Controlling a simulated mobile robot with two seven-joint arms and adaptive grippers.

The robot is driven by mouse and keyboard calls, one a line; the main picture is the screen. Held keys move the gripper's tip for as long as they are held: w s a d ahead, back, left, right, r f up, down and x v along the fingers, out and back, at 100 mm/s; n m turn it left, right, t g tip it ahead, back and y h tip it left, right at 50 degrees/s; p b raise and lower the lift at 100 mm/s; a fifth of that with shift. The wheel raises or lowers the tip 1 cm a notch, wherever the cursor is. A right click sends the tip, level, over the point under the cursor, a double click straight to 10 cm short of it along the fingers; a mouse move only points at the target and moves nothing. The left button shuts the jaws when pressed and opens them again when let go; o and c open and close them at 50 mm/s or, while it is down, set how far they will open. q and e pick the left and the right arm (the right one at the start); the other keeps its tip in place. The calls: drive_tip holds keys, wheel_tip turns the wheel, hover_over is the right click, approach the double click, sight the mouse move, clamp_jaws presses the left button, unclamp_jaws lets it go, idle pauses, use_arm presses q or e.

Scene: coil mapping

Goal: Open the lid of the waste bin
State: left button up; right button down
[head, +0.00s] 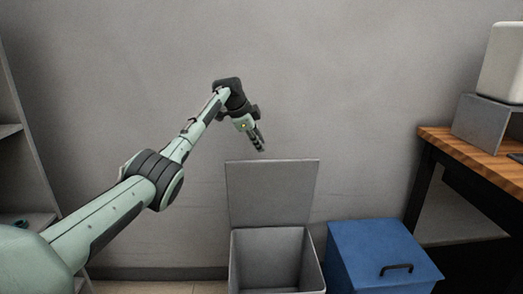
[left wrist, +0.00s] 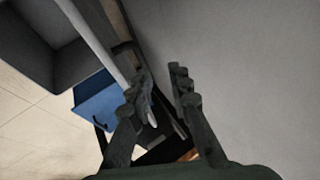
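A grey bin (head: 268,232) stands on the floor against the wall. Its lid (head: 272,192) is raised and stands roughly upright at the back, and the inside is visible from above. My left gripper (head: 259,143) is above the raised lid, near its top edge, and looks apart from it. In the left wrist view the fingers (left wrist: 160,76) are spread with nothing between them. The grey bin (left wrist: 60,72) shows at upper left there, with the lid's edge (left wrist: 88,35) as a pale strip. My right gripper is not in view.
A blue bin (head: 378,250) with a closed lid and dark handle stands right of the grey bin; it also shows in the left wrist view (left wrist: 94,98). A wooden-topped table (head: 470,158) is at right, shelving (head: 20,165) at left.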

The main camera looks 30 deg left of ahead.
use_arm(q)
drive_tip(key=d+v, duration=0.1)
drive_tip(key=v, duration=1)
drive_tip(key=shift+a+r, duration=0.15)
drive_tip(key=shift+a, duration=0.2)
